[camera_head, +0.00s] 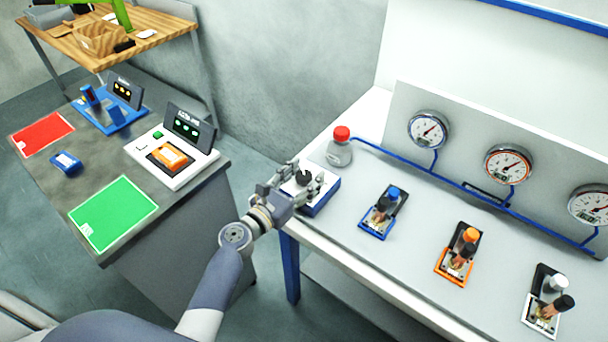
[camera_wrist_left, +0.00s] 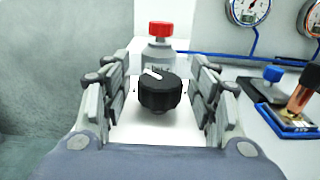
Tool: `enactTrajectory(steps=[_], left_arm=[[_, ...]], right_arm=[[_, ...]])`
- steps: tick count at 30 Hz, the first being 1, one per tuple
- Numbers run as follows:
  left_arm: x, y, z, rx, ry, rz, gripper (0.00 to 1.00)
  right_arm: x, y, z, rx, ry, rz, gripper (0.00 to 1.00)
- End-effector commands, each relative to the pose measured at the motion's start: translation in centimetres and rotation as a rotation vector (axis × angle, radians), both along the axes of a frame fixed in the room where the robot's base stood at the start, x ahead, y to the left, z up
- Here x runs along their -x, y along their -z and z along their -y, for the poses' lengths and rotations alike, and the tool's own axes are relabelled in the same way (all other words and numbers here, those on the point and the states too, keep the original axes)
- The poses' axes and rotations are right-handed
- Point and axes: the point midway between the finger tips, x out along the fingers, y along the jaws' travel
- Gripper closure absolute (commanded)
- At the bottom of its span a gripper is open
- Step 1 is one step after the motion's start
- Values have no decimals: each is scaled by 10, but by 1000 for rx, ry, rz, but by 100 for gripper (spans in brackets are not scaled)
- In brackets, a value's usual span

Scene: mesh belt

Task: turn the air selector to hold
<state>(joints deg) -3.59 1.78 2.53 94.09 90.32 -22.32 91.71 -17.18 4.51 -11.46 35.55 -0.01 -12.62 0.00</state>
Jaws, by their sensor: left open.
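The air selector is a black round knob (camera_wrist_left: 158,93) with a white pointer mark, on a white box with a blue base (camera_head: 318,204) at the left end of the white bench. In the left wrist view the pointer mark is toward the upper left of the knob's top. My left gripper (camera_head: 302,180) is open, with one finger on each side of the knob; gaps show between fingers and knob in the left wrist view (camera_wrist_left: 158,100). The box's markings are mostly hidden or too small to read. My right gripper is not in view.
A grey bottle with a red cap (camera_head: 340,150) stands just behind the selector. A blue hose (camera_head: 400,164) runs to several gauges (camera_head: 428,130) on a panel. Blue (camera_head: 382,212), orange (camera_head: 460,255) and white (camera_head: 545,303) fixtures stand to the right. A dark counter (camera_head: 60,185) is at left.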

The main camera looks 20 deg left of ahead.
Motion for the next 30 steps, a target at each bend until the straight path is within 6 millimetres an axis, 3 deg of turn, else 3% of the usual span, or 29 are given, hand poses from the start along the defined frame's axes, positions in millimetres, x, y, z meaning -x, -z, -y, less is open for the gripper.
enactTrajectory(steps=[3,9,20,30], left_arm=[[0,0,0,0,0,0,48],[0,0,0,0,0,0,91],[0,1,-1,-1,39,2,91],[-1,4,-2,-5,261,4,91]], right_arm=[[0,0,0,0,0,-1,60],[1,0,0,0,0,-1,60],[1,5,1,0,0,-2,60],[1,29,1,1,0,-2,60]])
